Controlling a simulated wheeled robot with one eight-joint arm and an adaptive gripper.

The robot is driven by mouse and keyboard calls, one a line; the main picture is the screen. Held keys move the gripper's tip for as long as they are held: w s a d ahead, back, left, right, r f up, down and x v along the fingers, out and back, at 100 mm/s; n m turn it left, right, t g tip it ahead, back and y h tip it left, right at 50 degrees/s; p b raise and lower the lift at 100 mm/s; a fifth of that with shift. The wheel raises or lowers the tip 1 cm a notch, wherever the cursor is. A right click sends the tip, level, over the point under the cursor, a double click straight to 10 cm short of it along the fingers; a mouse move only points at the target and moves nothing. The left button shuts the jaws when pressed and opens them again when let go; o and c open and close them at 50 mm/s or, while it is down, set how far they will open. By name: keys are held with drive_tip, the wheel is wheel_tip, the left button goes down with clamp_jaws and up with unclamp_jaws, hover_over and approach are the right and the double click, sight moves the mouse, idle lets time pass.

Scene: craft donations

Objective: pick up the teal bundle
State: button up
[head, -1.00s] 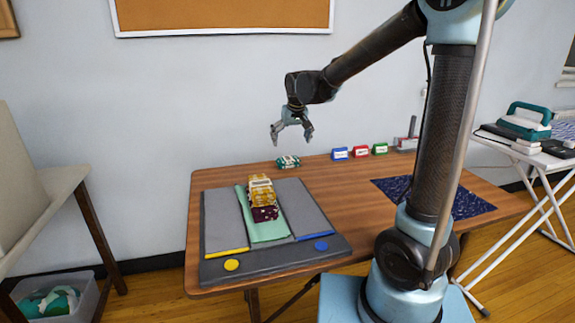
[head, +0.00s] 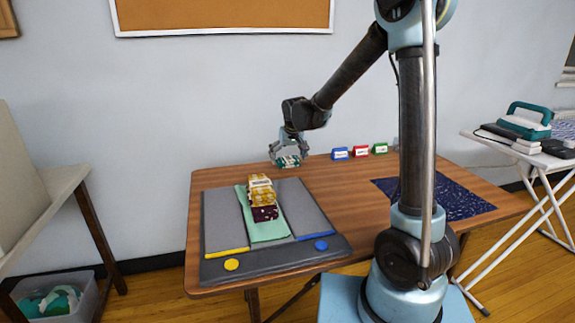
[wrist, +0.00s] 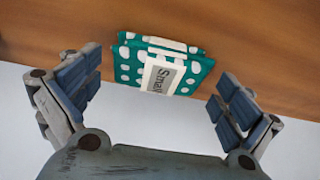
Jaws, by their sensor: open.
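The teal bundle (wrist: 190,72) is folded cloth with white dots and a pale paper band with dark lettering. It lies on the wooden table near its back edge, and also shows in the head view (head: 288,161). My gripper (head: 287,160) is down at the bundle with its fingers on either side of it. In the wrist view my gripper (wrist: 155,95) is open, and the bundle lies ahead between the two fingers, with a gap visible on both sides. Part of the bundle is hidden by the fingers in the head view.
A grey mat (head: 322,222) with a green strip (head: 268,231) holds stacked yellow and purple bundles (head: 262,192) at the table's left. Blue (head: 340,154), red (head: 361,152) and green (head: 380,149) labelled blocks stand right of my gripper. A dark blue cloth (head: 460,200) lies at the right.

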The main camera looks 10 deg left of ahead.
drive_tip(key=shift+w+a+f, duration=0.1)
drive_tip(key=shift+f, duration=0.25)
drive_tip(key=c, duration=1.1)
drive_tip(key=shift+c, duration=0.2)
